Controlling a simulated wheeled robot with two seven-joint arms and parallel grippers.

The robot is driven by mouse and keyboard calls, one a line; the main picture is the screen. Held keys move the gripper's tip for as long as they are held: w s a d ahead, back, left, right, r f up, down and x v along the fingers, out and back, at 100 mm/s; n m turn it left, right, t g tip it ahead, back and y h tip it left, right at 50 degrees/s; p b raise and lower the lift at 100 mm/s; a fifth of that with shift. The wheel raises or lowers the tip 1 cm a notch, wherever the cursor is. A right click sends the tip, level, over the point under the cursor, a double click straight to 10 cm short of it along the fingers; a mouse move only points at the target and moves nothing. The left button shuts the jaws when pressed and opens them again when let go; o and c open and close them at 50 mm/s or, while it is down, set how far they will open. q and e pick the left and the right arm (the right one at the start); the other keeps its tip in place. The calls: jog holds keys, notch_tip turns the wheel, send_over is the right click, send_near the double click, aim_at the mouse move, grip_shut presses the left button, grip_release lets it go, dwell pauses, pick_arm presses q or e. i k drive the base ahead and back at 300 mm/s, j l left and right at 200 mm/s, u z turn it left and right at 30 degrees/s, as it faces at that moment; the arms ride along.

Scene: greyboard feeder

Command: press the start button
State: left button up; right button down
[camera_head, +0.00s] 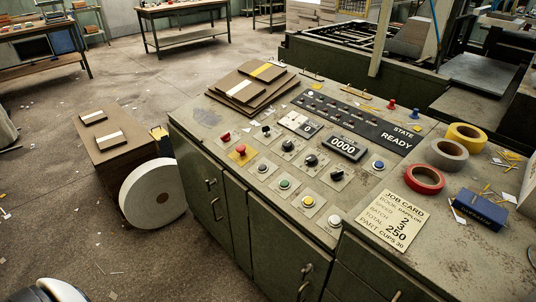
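A green control console (226,186) stands in the middle with a sloped grey top. A green button (284,184) sits on a square plate near its front edge. A red mushroom button (241,150) on a yellow plate and a red button (225,136) are at the left. A blue button (378,164) is at the right. Button labels are too small to read. The status strip (375,130) reads STATE READY. Neither gripper shows.
A counter (344,149) reads 0000. Black knobs (312,160) stand behind the front buttons. Brown boards (250,84) lie at the back left. A job card (391,221), tape rolls (424,178) and a blue box (480,209) lie at the right. A white roll (152,192) stands left of the console.

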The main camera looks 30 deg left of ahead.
aim_at(284, 183)
jog(key=i+j, duration=0.1)
jog(key=j, duration=0.3)
jog(key=i+j, duration=0.15)
jog(key=j, duration=0.25)
jog(key=i+j, duration=0.1)
jog(key=j, duration=0.3)
jog(key=i+j, duration=0.15)
jog(key=j, duration=0.25)
